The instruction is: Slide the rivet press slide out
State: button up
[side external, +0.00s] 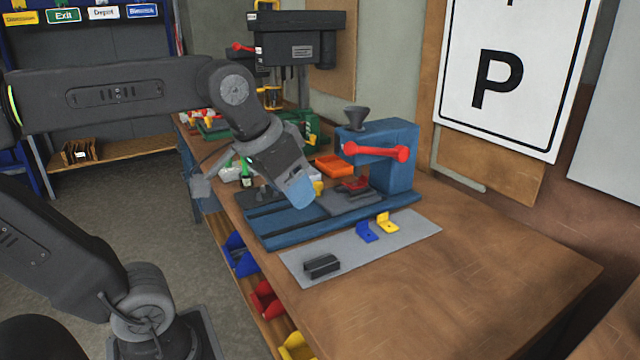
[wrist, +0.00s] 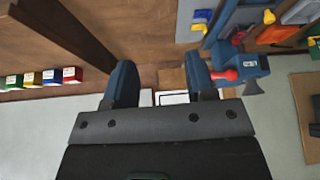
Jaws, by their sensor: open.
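The blue rivet press (side external: 398,165) stands on the workbench in the side view, with a red lever and a dark funnel on top. Its long blue base (side external: 290,228) with dark rails runs to the left. A grey slide plate (side external: 352,203) with a red fixture sits on the base under the press head. My gripper (side external: 300,193) is above the left part of the base, fingers pointing down, apart from the slide. In the wrist view my gripper (wrist: 160,82) is open with nothing between its fingers; the press (wrist: 243,66) shows at upper right.
A grey mat (side external: 340,254) in front holds a black block (side external: 321,266), a blue bracket (side external: 367,232) and a yellow bracket (side external: 386,222). An orange tray (side external: 334,166) lies behind the base. The right of the bench (side external: 500,265) is clear.

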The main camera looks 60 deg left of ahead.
jog(key=shift+o, duration=0.3)
jog(key=w+a+r+n+y, duration=0.1)
jog(key=w+a+r+n, duration=0.1)
jog(key=w+a, duration=0.4)
jog(key=shift+w+a+r+g, duration=0.2)
jog(key=shift+w+a+g, duration=0.1)
jog(key=shift+w, duration=0.95)
jog(key=n+g+y, duration=0.2)
jog(key=n, duration=0.4)
send_over(318, 183)
jog(key=s+d, duration=0.3)
jog(key=s, duration=0.1)
notch_tip(318, 183, down, 5)
jog(key=x, duration=0.6)
jog(key=d+x, duration=0.1)
jog(key=x, duration=0.5)
jog(key=d+f+x, duration=0.1)
jog(key=x, duration=0.6)
jog(key=shift+s+d, duration=0.25)
jog(key=shift+s, duration=0.15)
jog(key=shift+c, duration=0.5)
grip_shut()
